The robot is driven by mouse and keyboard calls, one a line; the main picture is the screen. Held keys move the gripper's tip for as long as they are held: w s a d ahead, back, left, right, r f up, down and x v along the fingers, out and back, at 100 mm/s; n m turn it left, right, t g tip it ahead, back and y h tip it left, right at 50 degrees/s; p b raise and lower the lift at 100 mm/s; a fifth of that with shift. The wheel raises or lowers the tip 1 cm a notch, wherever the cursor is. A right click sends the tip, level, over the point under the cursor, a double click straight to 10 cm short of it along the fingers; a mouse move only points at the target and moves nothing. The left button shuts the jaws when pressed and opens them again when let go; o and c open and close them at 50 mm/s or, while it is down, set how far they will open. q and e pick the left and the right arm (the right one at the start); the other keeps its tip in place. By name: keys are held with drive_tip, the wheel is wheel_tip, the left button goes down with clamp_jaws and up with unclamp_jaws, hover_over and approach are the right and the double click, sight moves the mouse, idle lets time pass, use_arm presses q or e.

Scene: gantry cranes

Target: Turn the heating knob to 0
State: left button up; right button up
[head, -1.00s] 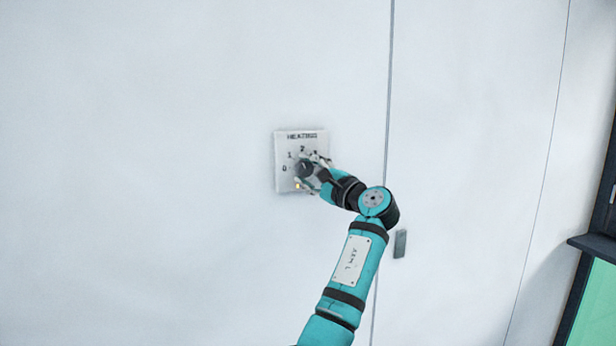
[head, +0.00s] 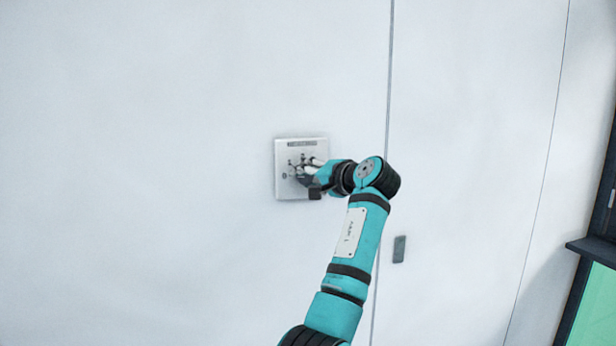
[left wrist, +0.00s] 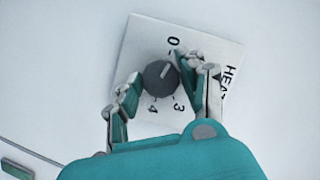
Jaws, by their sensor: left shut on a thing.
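The heating panel (head: 284,190) is a pale square plate on the white wall. In the left wrist view the panel (left wrist: 139,38) appears turned, with 0 at the top, 3 and 4 below, and the start of its label at right. The round dark grey knob (left wrist: 158,76) sits at its middle. The knob's white mark points to the upper right, a little right of the 0. My left gripper (head: 302,172) is shut on the knob, with its fingers (left wrist: 157,88) on either side. Its fingers hide the numbers at right. My right gripper is out of view.
A small grey handle (head: 399,249) is on the wall to the right, past a vertical seam. A dark-framed opening (head: 592,250) with a green pane stands at the far right. The wall around the panel is clear.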

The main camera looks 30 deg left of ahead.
use_arm(q)
drive_tip(key=shift+f+n+h, duration=0.15)
drive_tip(key=shift+n+h, duration=0.35)
drive_tip(key=shift+n, duration=0.4)
drive_tip(key=o, duration=1.2)
drive_tip(key=v, duration=1.2)
drive_tip(key=shift+s, duration=0.2)
